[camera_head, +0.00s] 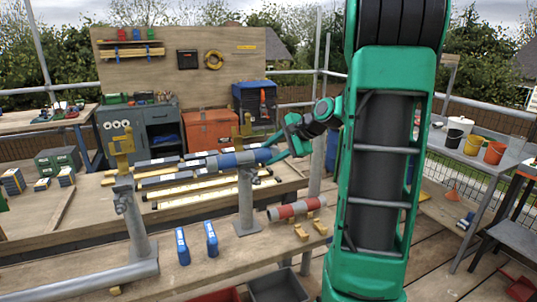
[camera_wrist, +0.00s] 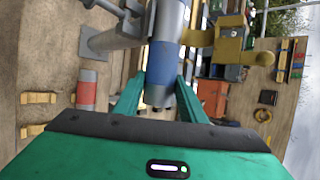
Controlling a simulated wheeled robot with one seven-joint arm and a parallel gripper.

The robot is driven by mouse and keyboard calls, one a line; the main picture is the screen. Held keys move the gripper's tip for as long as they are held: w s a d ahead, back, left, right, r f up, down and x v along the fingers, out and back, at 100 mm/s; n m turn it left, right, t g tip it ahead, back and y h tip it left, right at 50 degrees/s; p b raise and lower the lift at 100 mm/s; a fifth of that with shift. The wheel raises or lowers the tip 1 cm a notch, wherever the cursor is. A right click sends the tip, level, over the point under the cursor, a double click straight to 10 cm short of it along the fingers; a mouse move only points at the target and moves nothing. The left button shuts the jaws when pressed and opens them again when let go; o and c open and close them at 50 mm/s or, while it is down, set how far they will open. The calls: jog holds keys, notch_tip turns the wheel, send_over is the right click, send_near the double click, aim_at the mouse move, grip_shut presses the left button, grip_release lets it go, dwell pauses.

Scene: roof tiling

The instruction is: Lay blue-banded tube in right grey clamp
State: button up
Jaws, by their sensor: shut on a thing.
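The blue-banded tube (camera_head: 236,160) is grey with a wide blue band. It lies roughly level at the top of the right grey clamp's post (camera_head: 246,200). My gripper (camera_head: 274,149) is shut on the tube near its right end. In the wrist view the tube (camera_wrist: 163,64) runs away from between my two fingers (camera_wrist: 158,88). The clamp's yellow arm (camera_wrist: 228,45) stands beside the tube there, and stands upright in the head view. I cannot tell whether the tube rests fully in the clamp. The left grey clamp (camera_head: 136,225) has a raised yellow arm (camera_head: 123,150) and looks empty.
A long grey pipe (camera_head: 80,283) lies at front left.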

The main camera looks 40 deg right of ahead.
jog(key=o, duration=1.5)
jog(key=shift+c, duration=0.2)
jog(key=v, duration=1)
jog(key=shift+s+r, duration=0.2)
jog(key=s+a+f+n+g+h, duration=0.1)
jog(key=s+a+f+n+g, duration=0.4)
jog(key=s, duration=0.7)
jog(key=s+a+f+n+g+h, duration=0.1)
jog(key=s+a+f+n+g, duration=0.3)
jog(key=s+a+f+n, duration=0.4)
jog(key=s+a+f, duration=0.1)
jog(key=s+a, duration=0.1)
jog(key=s, duration=0.3)
jog(key=shift+a+f+g, duration=0.2)
jog(key=shift+f+g, duration=0.2)
